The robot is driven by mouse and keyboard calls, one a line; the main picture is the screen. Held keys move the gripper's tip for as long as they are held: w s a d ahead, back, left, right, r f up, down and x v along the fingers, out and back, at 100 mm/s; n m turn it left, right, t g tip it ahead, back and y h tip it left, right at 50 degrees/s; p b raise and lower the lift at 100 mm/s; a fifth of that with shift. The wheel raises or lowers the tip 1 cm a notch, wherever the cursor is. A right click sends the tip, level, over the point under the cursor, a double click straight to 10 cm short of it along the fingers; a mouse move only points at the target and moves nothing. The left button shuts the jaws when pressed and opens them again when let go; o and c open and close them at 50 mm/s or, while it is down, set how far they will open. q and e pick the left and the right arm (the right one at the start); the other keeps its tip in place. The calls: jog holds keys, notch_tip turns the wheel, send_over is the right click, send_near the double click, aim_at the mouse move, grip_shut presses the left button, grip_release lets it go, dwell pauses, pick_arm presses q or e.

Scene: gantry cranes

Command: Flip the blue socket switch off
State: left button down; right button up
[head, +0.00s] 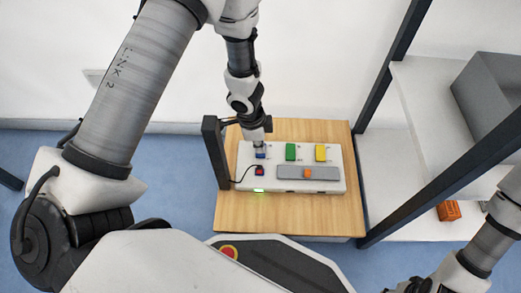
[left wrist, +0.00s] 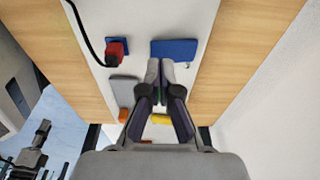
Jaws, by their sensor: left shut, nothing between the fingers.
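The blue socket switch (head: 261,154) is a blue rocker at the upper left of a white panel (head: 282,186), partly hidden by my left gripper (head: 260,146) in the head view. In the left wrist view the blue switch (left wrist: 175,48) lies just beyond the fingertips of my left gripper (left wrist: 160,66). Its fingers are shut and empty, pointing down at the panel beside the switch's edge. I cannot tell whether they touch it. A red plug (left wrist: 115,54) with a black cable sits in a blue socket beside the switch. My right gripper is only partly seen at the lower right of the head view.
A green switch (head: 291,152) and a yellow switch (head: 321,153) stand right of the blue one. Below them is a grey slider plate (head: 325,173) with an orange knob (head: 307,172). A dark post (head: 215,150) rises left of the panel. A shelf (head: 395,180) stands right.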

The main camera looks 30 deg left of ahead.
pick_arm(q)
jog(key=shift+f+b, duration=0.85)
jog(key=shift+f, duration=0.25)
dwell(0.3)
notch_tip(320, 180, up, 7)
jog(key=p, duration=0.8)
jog(key=shift+r, duration=0.15)
